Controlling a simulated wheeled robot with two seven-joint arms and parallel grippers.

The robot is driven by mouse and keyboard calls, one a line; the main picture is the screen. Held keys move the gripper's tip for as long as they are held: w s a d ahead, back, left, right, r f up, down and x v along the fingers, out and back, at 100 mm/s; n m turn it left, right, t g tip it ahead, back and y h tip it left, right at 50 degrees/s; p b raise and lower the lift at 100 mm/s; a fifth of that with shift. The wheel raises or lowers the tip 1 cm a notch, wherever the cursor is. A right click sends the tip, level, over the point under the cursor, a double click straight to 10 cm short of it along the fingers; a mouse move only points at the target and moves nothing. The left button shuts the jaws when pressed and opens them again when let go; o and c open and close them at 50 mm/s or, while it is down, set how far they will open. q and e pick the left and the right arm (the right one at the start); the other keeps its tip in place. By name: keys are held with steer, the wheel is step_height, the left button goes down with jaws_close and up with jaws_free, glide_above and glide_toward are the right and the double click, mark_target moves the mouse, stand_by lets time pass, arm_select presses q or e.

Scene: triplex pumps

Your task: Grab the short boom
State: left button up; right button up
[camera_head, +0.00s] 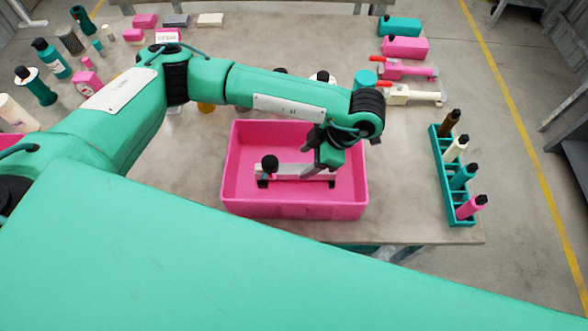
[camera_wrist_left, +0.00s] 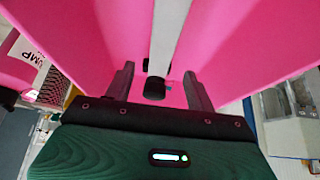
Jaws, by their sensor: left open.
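The short boom (camera_head: 290,171) is a pale grey-white bar with black end pieces and a black knob near its left end. It lies in the pink bin (camera_head: 295,210). My left gripper (camera_head: 324,162) reaches down into the bin at the boom's right end. In the left wrist view the boom (camera_wrist_left: 168,35) runs away from me between the two spread fingers of the gripper (camera_wrist_left: 160,78), with a black end piece close to them. The fingers look apart from the bar. My right gripper is not in view.
A teal rack (camera_head: 442,185) with several bottles stands at the table's right side. Bottles and boxes (camera_head: 70,65) crowd the back left. The grey table (camera_head: 400,150) is clear between bin and rack.

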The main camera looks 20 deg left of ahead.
mark_target(295, 169)
arm_select(q)
steer(key=shift+p+x, duration=0.7)
steer(key=shift+x, duration=1.75)
steer(key=shift+s+a+f, duration=0.1)
steer(key=shift+a+f, duration=0.2)
steer(key=shift+f, duration=0.1)
steer(key=shift+c, duration=0.4)
jaws_close()
